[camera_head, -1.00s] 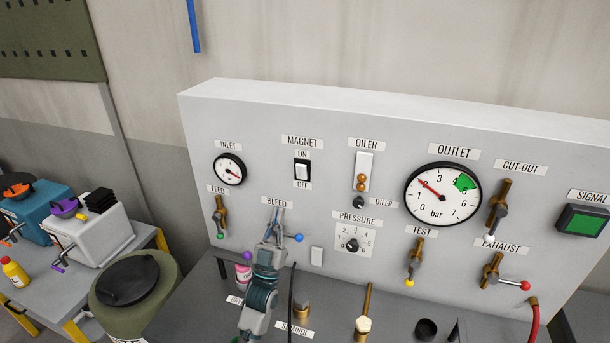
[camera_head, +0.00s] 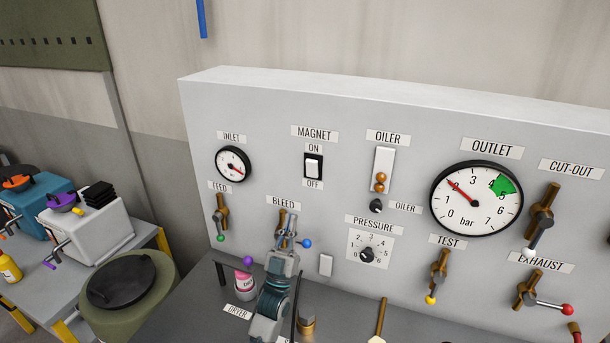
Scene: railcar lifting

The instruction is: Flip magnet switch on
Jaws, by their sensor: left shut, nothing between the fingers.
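The magnet switch (camera_head: 313,167) is a white rocker in a black frame on the upright grey panel, between the labels ON above and OFF below. I cannot tell for sure which way the rocker is tipped. My left gripper (camera_head: 285,237) is in front of the panel, below and a little left of the switch, pointing up. Its fingers are shut and empty, and apart from the switch. They overlap the brown bleed valve, partly hiding it; a blue ball knob (camera_head: 306,243) shows just right of them. My right gripper is not in view.
Around the switch are the inlet gauge (camera_head: 232,164), the oiler (camera_head: 383,170), the pressure knob (camera_head: 367,255) and the outlet gauge (camera_head: 476,199). The feed valve (camera_head: 221,218) is at left. A pink-and-white bottle (camera_head: 244,284) stands below. The panel face right around the switch is clear.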

